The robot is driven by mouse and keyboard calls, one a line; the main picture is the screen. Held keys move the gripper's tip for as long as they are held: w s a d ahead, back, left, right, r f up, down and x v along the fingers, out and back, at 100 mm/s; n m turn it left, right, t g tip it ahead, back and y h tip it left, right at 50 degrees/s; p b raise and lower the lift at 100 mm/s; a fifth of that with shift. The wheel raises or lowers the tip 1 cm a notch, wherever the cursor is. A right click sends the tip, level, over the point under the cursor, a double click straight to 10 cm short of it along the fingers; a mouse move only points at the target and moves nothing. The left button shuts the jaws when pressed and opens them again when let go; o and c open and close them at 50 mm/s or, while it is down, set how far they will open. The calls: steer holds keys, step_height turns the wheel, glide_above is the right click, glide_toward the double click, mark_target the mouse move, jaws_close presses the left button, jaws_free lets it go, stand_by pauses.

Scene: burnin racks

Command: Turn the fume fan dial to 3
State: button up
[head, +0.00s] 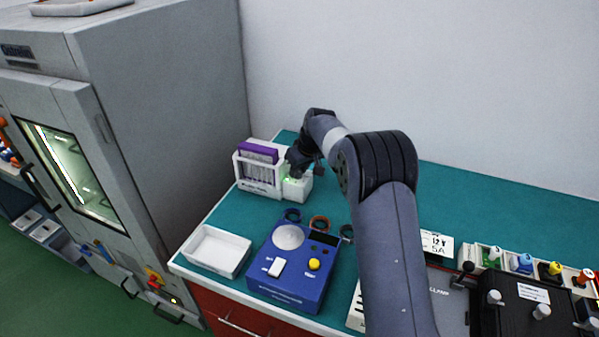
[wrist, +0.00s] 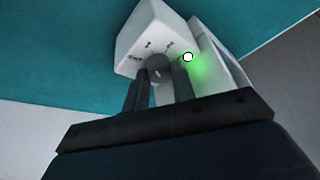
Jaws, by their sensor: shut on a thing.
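The fume fan dial (wrist: 156,66) is a small dark grey round knob on a white box (wrist: 143,32) with several marks around it. A green light (wrist: 188,57) glows beside the knob on the right in the wrist view. My gripper (wrist: 158,80) has its two dark fingers shut on the knob, one on each side. I cannot read which mark the knob points to. In the head view the white box (head: 298,188) stands at the back left of the bench, and my gripper (head: 294,168) is over it, hiding the knob.
A grey cabinet (head: 175,100) stands at left. The bench (head: 480,200) is clear at back right.

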steer(key=m+h, duration=0.1)
steer(key=m, duration=0.1)
steer(key=m+h, duration=0.1)
steer(key=m, duration=0.2)
steer(key=shift+s+a+m+t, duration=0.1)
steer(key=shift+a+m+t, duration=0.1)
steer(key=shift+m+t, duration=0.15)
steer(key=shift+m+h, duration=0.9)
steer(key=shift+m, duration=1.25)
steer(key=o, duration=1)
